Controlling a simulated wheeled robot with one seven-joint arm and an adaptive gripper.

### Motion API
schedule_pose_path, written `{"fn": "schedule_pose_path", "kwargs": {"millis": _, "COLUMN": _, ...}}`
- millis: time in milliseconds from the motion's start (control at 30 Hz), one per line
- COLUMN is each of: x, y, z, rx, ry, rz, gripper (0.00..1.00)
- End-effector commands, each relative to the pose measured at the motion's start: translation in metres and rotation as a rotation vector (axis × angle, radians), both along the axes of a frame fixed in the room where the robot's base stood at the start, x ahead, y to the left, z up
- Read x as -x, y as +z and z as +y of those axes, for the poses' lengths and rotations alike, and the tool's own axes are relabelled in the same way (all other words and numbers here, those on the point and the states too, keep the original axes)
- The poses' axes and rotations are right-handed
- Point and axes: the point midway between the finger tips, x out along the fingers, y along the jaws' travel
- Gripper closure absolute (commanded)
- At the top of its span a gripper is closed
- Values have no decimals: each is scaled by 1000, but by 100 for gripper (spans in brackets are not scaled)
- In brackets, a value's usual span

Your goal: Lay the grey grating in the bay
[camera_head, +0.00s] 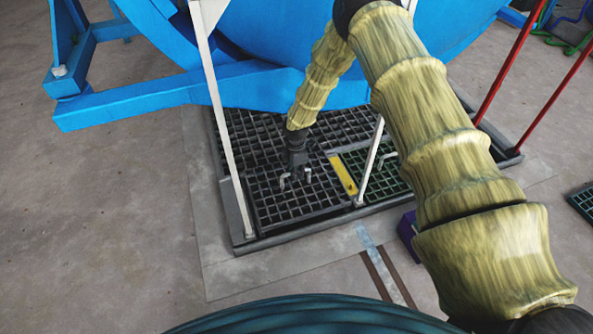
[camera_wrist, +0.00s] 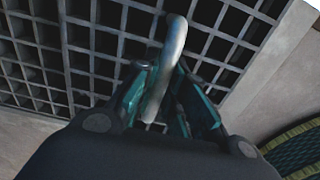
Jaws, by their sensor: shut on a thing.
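The grey grating (camera_head: 302,208) is a dark square grid over the near left bay of the framed floor pit, left of a yellow strip (camera_head: 343,175). It looks about level and lined up with the bay. I cannot tell whether it rests fully or sits slightly above its seat. My gripper (camera_head: 295,178) is above the grating, pointing down. In the wrist view my gripper (camera_wrist: 163,98) is closed around a bent metal handle (camera_wrist: 173,45), with the grating (camera_wrist: 100,40) behind it. The fingers hide part of the handle.
A green grating (camera_head: 372,172) fills the bay to the right. White posts (camera_head: 222,120) and red posts (camera_head: 508,65) stand around the pit. A large blue vessel (camera_head: 270,40) is behind. A purple block (camera_head: 408,230) lies near the front right. The floor at left is clear.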

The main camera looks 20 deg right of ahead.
Motion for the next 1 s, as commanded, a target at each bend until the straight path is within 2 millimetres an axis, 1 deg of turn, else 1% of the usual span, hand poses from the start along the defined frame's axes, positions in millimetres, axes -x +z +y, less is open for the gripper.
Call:
{"fn": "schedule_pose_path", "kwargs": {"millis": 100, "x": -1, "y": -6, "z": 0, "rx": 0, "ry": 0, "rz": -1, "gripper": 100}}
{"fn": "schedule_pose_path", "kwargs": {"millis": 300, "x": -1, "y": -10, "z": 0, "rx": 0, "ry": 0, "rz": -2, "gripper": 100}}
{"fn": "schedule_pose_path", "kwargs": {"millis": 1000, "x": -1, "y": -9, "z": 0, "rx": 0, "ry": 0, "rz": -2, "gripper": 100}}
